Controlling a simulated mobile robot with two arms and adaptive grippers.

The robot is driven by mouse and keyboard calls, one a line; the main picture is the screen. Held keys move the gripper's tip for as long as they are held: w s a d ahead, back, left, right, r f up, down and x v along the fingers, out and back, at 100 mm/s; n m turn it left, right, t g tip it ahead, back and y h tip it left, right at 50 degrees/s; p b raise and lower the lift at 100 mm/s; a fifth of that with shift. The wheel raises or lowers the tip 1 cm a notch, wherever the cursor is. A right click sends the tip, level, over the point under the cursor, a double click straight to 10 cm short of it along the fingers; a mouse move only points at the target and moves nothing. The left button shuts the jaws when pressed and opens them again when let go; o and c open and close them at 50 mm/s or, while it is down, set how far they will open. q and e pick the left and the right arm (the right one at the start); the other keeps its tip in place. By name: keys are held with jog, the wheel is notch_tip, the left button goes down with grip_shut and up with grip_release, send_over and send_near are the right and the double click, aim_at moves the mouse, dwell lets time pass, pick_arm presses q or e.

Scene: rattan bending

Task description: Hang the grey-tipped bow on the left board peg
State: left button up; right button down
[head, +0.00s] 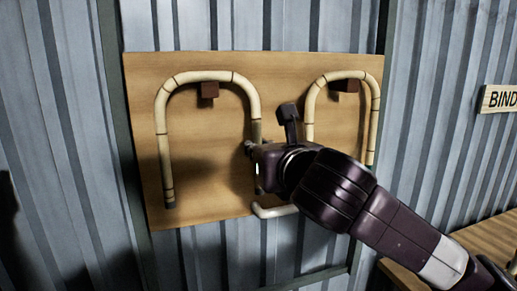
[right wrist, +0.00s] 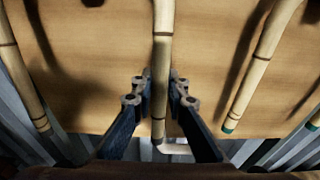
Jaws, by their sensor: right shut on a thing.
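The grey-tipped bow (head: 164,140) is a pale cane arch with dark bands, standing upright with its legs down in front of the left part of the board (head: 225,216). Its arch lies just over the left board peg (head: 209,91), a dark red-brown block; I cannot tell whether it bears on the peg. My right gripper (head: 255,165) is shut on the bow's right leg, low down. In the right wrist view this leg (right wrist: 162,60) runs between the fingers (right wrist: 160,90). My left gripper is not in view.
A second bow (head: 372,110) hangs around the right peg (head: 345,86); its green tip (right wrist: 229,127) shows close beside my gripper. A white bent piece (head: 275,211) sits at the board's lower edge. A wooden table (head: 490,240) and a sign (head: 499,98) are at right.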

jog(key=c, duration=1.8)
grip_release()
jog(key=v, duration=1.2)
